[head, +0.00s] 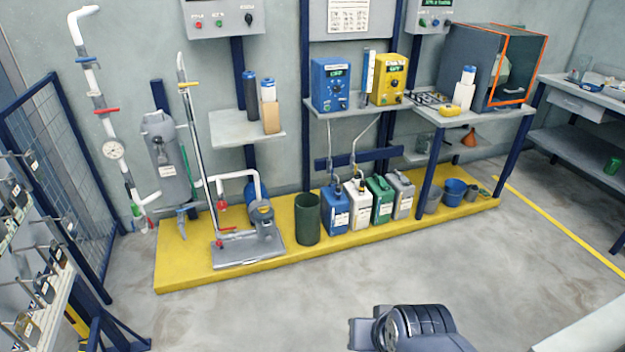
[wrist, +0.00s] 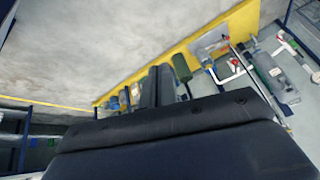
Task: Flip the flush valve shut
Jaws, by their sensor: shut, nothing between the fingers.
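Several small lever valves show in the head view, and I cannot tell which is the flush valve. One red lever (head: 107,110) is on the white pipe at the left, above a round gauge (head: 113,150). A yellow lever (head: 189,84) is high on a thin upright pipe. A blue lever (head: 183,210) hangs below the grey canister, and a red handle (head: 222,205) is low by the pump. My gripper (wrist: 160,72) shows in the wrist view, with its two dark fingers together and empty. It is well away from all the valves.
A yellow platform (head: 190,272) carries the pump (head: 260,210), a dark green bin (head: 307,220) and several jugs. A rack of hanging tags (head: 30,285) and a mesh fence (head: 65,170) stand at the left.

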